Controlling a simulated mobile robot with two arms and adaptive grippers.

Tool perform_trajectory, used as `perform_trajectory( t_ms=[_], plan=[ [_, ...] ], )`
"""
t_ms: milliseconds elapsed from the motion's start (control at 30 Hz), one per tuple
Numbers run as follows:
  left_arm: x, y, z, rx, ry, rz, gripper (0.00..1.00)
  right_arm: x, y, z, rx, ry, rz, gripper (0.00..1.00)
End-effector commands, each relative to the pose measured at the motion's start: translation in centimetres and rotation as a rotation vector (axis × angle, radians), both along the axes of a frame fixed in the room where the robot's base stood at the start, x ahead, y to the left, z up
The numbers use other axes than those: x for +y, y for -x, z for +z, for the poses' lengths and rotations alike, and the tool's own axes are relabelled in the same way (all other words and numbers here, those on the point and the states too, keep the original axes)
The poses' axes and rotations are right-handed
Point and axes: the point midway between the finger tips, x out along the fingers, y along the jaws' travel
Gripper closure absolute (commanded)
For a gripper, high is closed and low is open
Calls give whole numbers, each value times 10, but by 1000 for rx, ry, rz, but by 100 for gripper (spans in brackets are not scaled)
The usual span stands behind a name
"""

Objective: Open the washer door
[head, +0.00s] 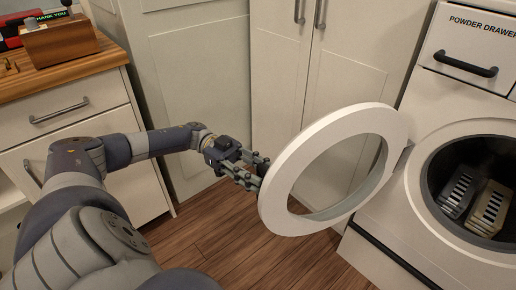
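The washer (405,205) stands at the right. Its round white door (290,165), a ring with a see-through middle, is swung wide open to the left, away from the dark drum opening (436,185). My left gripper (261,171) is at the door's left edge, its fingertips at or very near the outer side. A small dark part shows between the fingers, perhaps the door's handle. The door partly hides this spot, so I cannot tell whether the fingers are closed on it. My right gripper is not in view.
The powder drawer (468,48) above is closed. Tall white cabinets (205,85) stand behind the door. A wood-topped counter (95,68) is at the left. Wooden floor (235,240) lies open below the gripper.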

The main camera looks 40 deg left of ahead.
Motion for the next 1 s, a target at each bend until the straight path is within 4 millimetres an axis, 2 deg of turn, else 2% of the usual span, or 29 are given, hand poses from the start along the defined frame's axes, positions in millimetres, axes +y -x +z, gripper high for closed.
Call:
perform_trajectory(
  t_ms=[167, 600, 800, 1000],
  plan=[
    [5, -1, 1, -2, 2, 2, 65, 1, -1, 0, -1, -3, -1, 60],
    [64, 3, 0, -1, 0, 6, 65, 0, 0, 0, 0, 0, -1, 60],
    [76, 5, 0, 1, 1, 4, 65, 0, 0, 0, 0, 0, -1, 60],
    [77, 6, 0, 1, 0, 3, 65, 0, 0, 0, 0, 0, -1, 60]
  ],
)
